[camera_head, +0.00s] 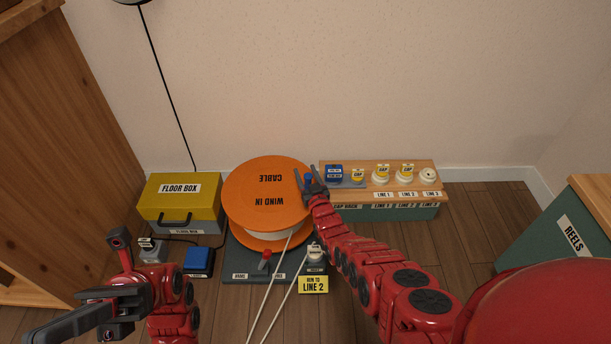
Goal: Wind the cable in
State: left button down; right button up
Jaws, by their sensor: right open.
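The orange cable reel (250,188) is marked CABLE and WIND IN, lettered upside down. It stands on a dark base (240,268). White cable (273,284) runs from under its top disc toward the bottom edge. A small blue knob (309,178) shows at the reel's right rim. My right gripper (309,182) is open there, its two dark fingers on either side of the knob; I cannot tell whether they touch it. My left gripper (85,312) is at the lower left, away from the reel; its jaw opening is unclear.
A red lever (266,257) and a white plug piece (315,252) sit on the base by a yellow LINE 2 tag (313,285). A yellow floor box (180,195) and blue pedal (199,262) stand left. A wooden shelf (400,181) with caps and line sockets stands right.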

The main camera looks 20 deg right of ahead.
pick_arm(q)
jog(key=shift+s+a+r+m+t+y, duration=0.25)
jog(key=shift+s+a+m+t+y, duration=0.2)
jog(key=shift+s+t+y, duration=0.2)
jog(key=shift+s+a+r+m+t+y, duration=0.2)
jog(key=shift+s+a+m+t+y, duration=0.15)
jog(key=shift+s+m+t+y, duration=0.25)
pick_arm(e)
jog(key=shift+w, duration=0.25)
pick_arm(q)
jog(key=shift+w, duration=0.1)
pick_arm(e)
grip_shut()
